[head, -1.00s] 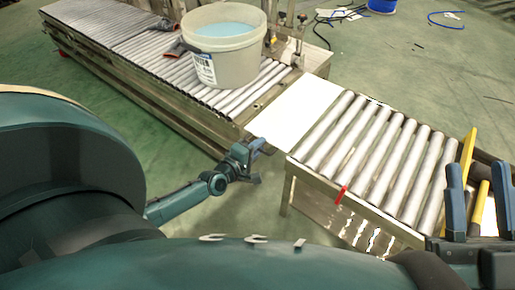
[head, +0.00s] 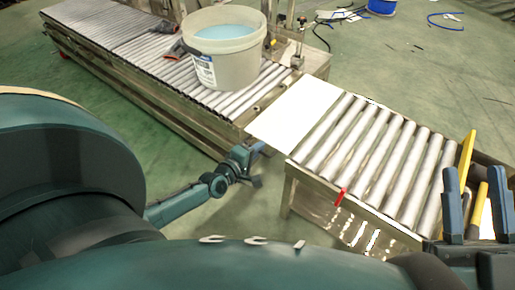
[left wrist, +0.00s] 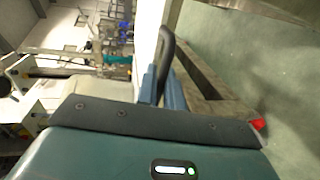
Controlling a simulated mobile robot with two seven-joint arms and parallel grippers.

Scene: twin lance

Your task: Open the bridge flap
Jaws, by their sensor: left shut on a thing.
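The bridge flap (head: 294,110) is a white panel spanning the gap between the long roller conveyor and the short roller table. It looks close to flat. My left gripper (head: 260,149) is at the flap's near edge, low beside it. In the left wrist view its blue fingers (left wrist: 162,88) are shut on a dark curved handle (left wrist: 170,45), next to the white flap edge (left wrist: 147,35). In the head view the handle is hidden by the gripper. My right gripper (head: 475,172) is open at the right, its fingers apart, beside the short roller table.
The long conveyor (head: 130,50) carries a grey bucket (head: 228,65) of light-blue contents. The short roller table (head: 370,150) has a red lever (head: 341,197) on its near side. Yellow handles (head: 467,150) stand near my right gripper. Green floor (head: 140,125) left of the flap is clear.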

